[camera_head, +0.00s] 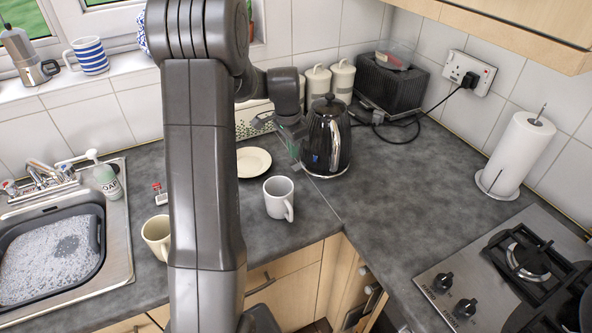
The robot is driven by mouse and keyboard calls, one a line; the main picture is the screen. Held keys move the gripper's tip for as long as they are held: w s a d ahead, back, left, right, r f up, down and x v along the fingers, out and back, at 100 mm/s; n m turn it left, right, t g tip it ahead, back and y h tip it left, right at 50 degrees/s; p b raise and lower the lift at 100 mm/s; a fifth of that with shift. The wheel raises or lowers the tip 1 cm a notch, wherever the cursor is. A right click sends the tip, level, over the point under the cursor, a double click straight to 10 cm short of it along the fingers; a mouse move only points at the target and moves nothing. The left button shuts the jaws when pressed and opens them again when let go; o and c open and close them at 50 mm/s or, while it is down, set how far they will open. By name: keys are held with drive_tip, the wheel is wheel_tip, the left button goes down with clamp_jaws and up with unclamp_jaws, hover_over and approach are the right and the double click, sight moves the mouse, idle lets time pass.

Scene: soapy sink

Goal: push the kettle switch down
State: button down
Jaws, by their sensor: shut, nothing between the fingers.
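The black kettle (329,138) stands upright on the counter at the centre, with its handle towards the right. A small blue spot shows low on its front left side. I cannot make out its switch. My gripper (295,146) is shut and empty at the kettle's left side. Its fingers are small and partly blend with the things behind. I cannot tell whether they touch the kettle.
A white mug (279,198) and a cream plate (252,162) are left of the kettle. Canisters (342,78) and a black toaster (391,84) stand behind it. A paper towel roll (519,153) and the hob (500,275) are at the right. The counter (410,185) right of the kettle is clear.

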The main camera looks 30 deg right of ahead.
sight(294, 168)
drive_tip(key=shift+d+f+b, duration=0.2)
drive_tip(key=shift+f+b, duration=0.75)
drive_tip(key=shift+f, duration=1.15)
drive_tip(key=shift+f+b, duration=0.55)
drive_tip(key=shift+f, duration=0.15)
drive_tip(key=shift+a, duration=0.1)
drive_tip(key=a, duration=0.1)
drive_tip(key=a+r, duration=0.1)
drive_tip(key=a, duration=0.1)
drive_tip(key=shift+d, duration=0.1)
